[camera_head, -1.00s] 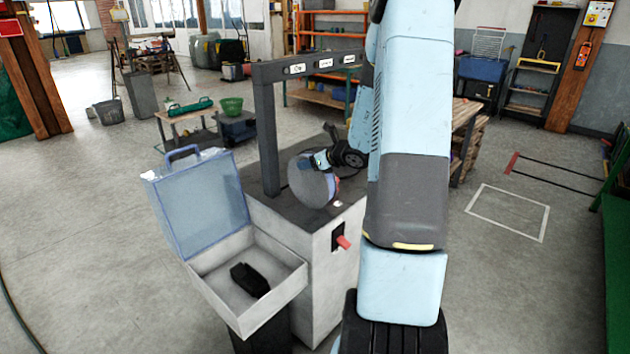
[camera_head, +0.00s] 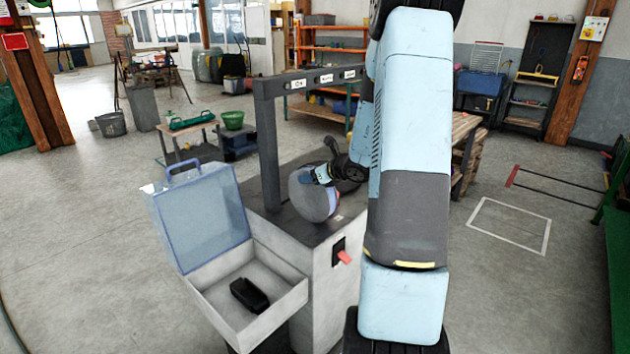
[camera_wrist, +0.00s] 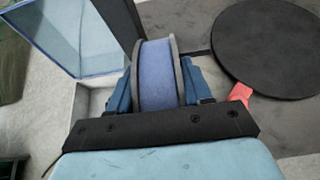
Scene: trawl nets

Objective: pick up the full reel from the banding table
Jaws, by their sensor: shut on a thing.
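The reel (camera_head: 311,196) has grey round side plates with blue band wound between them. It stands on edge at the banding table (camera_head: 330,240), a pale cabinet with a dark top. In the wrist view the reel (camera_wrist: 158,75) sits between the two blue fingers of my gripper (camera_wrist: 157,88), one on each side. My gripper is shut on it. In the head view my gripper (camera_head: 322,176) reaches the reel from the right. I cannot tell whether the reel's lower edge touches the table top.
A dark post with a labelled overhead bar (camera_head: 310,82) rises behind the reel. An open tray with a clear blue lid (camera_head: 205,215) and a black object (camera_head: 249,294) adjoins the left. A dark disc (camera_wrist: 268,45) lies right of the reel; a red lever (camera_head: 344,257) is on the front.

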